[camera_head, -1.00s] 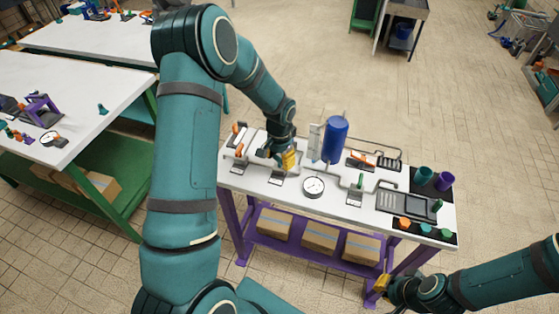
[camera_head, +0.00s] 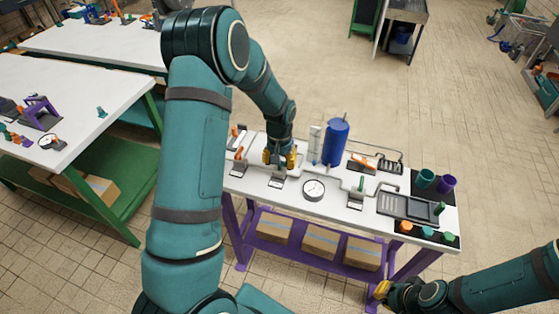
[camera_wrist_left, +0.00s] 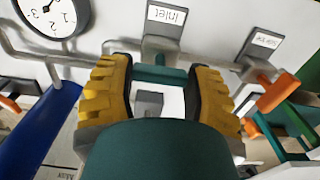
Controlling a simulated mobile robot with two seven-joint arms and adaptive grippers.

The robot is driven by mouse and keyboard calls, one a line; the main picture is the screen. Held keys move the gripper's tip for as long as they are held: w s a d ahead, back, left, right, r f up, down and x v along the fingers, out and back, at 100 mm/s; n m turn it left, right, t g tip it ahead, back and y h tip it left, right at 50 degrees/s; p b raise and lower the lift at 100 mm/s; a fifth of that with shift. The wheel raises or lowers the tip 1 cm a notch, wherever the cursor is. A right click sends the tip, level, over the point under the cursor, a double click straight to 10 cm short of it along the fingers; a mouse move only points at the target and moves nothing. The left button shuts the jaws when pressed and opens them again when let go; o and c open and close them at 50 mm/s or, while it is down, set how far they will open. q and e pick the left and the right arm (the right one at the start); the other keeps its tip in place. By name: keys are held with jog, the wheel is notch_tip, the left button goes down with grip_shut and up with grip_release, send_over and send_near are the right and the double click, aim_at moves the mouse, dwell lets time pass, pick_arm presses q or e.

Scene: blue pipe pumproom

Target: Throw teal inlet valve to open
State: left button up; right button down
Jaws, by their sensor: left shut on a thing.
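The teal inlet valve handle (camera_wrist_left: 160,76) lies crosswise between my left gripper's yellow fingers in the left wrist view, just below the plate marked "Inlet" (camera_wrist_left: 166,17). My left gripper (camera_wrist_left: 163,95) is shut on this handle, one finger at each end of it. In the head view my left gripper (camera_head: 280,159) is low over the pipework at the left part of the white bench, pointing down, and hides the valve. My right gripper (camera_head: 381,291) is at the bottom, in front of the bench and away from the valve; its fingers are too small to judge.
A valve with an orange handle (camera_wrist_left: 272,92) stands close to the right of the left gripper in the wrist view. A round gauge (camera_head: 313,190) and a blue tank (camera_head: 336,141) stand nearby on the bench (camera_head: 330,214). Cups and coloured buttons occupy its right end.

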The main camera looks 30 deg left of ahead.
pick_arm(q)
jog(key=o, duration=1.2)
notch_tip(320, 180, up, 12)
dwell(0.4)
